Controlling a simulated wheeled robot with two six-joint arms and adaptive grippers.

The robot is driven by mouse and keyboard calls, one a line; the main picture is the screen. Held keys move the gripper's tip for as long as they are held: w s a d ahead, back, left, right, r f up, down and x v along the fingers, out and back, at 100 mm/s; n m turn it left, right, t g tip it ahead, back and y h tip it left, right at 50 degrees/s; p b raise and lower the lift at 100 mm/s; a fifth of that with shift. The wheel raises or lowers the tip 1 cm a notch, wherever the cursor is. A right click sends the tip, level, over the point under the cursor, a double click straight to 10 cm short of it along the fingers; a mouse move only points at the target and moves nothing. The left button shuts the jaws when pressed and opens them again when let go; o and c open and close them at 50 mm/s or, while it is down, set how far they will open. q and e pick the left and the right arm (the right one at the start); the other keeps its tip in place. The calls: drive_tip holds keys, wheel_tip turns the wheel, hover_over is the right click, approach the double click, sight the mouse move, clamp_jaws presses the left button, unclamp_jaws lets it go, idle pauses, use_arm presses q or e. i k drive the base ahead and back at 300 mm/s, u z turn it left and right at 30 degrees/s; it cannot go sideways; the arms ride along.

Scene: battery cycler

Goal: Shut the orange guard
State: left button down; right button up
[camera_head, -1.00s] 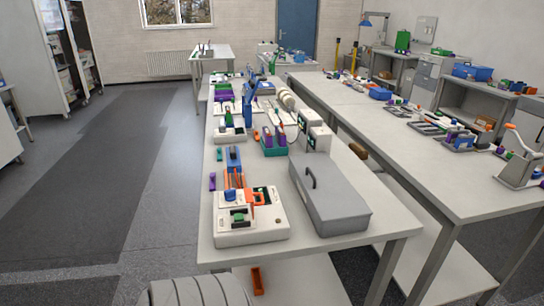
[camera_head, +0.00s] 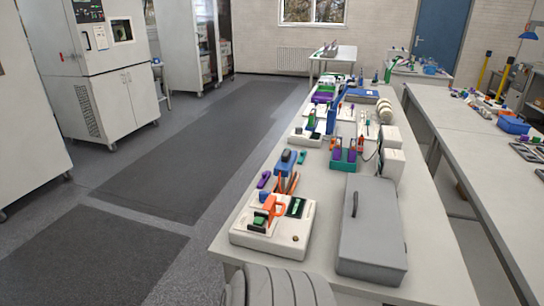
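The white battery cycler (camera_head: 248,238) sits at the near left corner of the long bench. A small orange guard (camera_head: 275,208) is on top of it, beside a dark green panel (camera_head: 296,207). The guard seems to stand up from the cycler's top, but it is too small to tell its exact angle. A green part sits just left of and nearer than the guard. Neither of my grippers is in view.
A grey lidded box (camera_head: 372,238) with a dark handle lies right of the cycler. Blue, purple and teal holders and tools crowd the bench behind it. A second bench (camera_head: 470,150) runs along the right. The floor (camera_head: 190,170) to the left is clear, with tall cabinets beyond.

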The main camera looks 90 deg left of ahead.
sight(270, 205)
drive_tip(key=u, duration=2.7)
drive_tip(key=k, duration=1.05)
drive_tip(key=u, duration=1.4)
drive_tip(key=i, duration=1.45)
drive_tip(key=z, duration=0.65)
